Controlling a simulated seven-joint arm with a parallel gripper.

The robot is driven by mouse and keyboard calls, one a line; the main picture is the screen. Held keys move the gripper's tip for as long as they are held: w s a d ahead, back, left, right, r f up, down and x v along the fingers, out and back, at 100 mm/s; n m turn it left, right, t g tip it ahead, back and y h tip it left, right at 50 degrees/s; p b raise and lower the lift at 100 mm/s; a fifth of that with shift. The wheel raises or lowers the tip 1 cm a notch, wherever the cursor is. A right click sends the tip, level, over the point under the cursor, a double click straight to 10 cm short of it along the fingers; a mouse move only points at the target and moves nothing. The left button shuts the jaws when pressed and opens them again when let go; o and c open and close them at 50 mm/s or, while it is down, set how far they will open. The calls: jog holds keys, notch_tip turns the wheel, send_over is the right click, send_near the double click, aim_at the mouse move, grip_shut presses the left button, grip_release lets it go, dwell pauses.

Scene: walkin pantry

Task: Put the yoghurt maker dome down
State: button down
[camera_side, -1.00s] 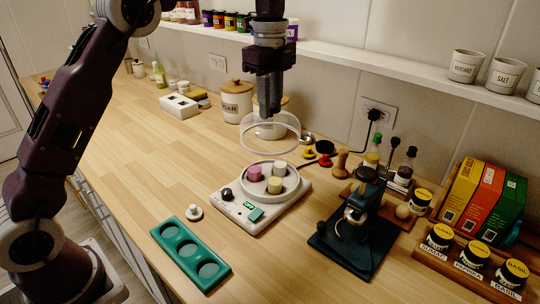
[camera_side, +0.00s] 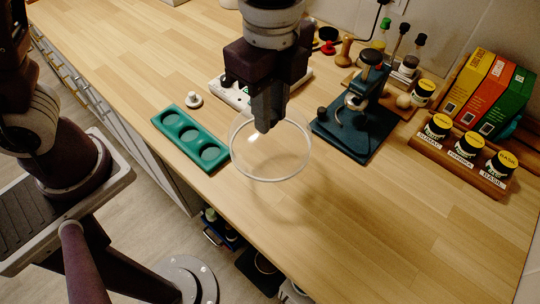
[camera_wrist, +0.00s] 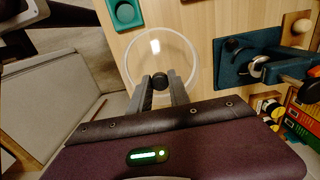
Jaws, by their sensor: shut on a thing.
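The yoghurt maker dome (camera_side: 270,168) is a clear, round cover with a pale rim. My gripper (camera_side: 265,128) is shut on its dark top knob. In the wrist view the knob (camera_wrist: 160,80) sits between the two fingers, and the dome (camera_wrist: 160,48) spreads out beyond them. The dome hangs rim down near the counter's front edge, right of the green tray. A soft shadow lies on the wood beside it; whether the rim touches the counter I cannot tell. The white yoghurt maker base (camera_side: 232,92) is mostly hidden behind my gripper.
A dark blue stand (camera_side: 357,135) is behind and right. A spice rack (camera_side: 462,165) with jars and boxes stands farther right. The front right of the wooden counter (camera_side: 400,225) is clear.

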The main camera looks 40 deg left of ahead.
aim_at(270, 143)
notch_tip(270, 143, down, 8)
jog(key=shift+f, duration=0.1)
jog(key=shift+f, duration=0.1)
jog(key=c, duration=1.2)
grip_release()
jog(key=shift+c, duration=0.2)
